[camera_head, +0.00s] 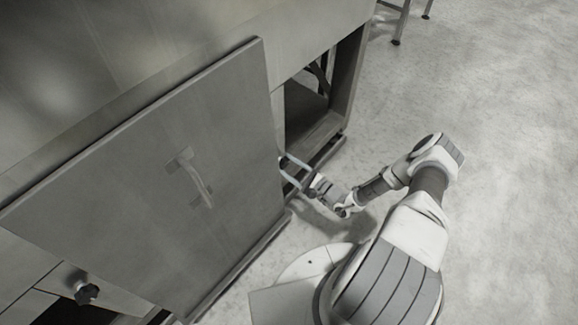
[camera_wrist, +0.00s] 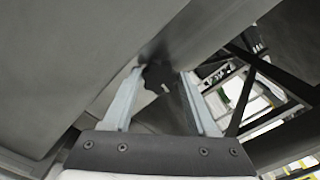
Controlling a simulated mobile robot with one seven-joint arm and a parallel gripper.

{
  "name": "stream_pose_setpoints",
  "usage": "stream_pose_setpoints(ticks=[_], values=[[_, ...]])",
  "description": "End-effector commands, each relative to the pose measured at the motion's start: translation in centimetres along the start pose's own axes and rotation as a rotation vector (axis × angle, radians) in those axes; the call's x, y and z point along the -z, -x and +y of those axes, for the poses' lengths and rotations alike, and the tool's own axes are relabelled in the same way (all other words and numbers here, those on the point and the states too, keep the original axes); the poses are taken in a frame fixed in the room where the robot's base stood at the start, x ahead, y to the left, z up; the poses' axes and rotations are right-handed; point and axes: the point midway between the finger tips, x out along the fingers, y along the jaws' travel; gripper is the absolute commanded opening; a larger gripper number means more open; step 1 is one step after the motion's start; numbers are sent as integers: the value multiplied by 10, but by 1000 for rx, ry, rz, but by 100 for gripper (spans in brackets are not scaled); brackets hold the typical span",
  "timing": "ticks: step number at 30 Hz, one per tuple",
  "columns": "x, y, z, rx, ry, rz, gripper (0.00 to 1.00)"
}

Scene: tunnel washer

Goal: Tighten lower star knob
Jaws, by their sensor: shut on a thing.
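A dark star knob (camera_wrist: 157,76) sits at the edge of a grey panel in the wrist view. My gripper (camera_wrist: 162,82) has its two pale fingers on either side of this knob and is shut on it. In the head view my gripper (camera_head: 284,165) reaches the right edge of the large grey panel (camera_head: 130,170), and the knob there is hidden behind the panel edge. Another dark star knob (camera_head: 87,293) shows at the lower left, apart from my gripper.
The panel carries a handle (camera_head: 192,178). An open bay (camera_head: 308,95) with a dark interior lies right of the panel's upper edge. A frame with diagonal bars (camera_wrist: 250,95) stands right of the fingers. The floor (camera_head: 500,150) at right is clear.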

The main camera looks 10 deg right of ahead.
Motion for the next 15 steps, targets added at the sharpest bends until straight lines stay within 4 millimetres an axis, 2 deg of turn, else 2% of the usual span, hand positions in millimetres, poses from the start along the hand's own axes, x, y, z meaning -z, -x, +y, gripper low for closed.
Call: stream_pose_setpoints(ticks=[15], values=[[1,0,-1,2,-492,1,3]])
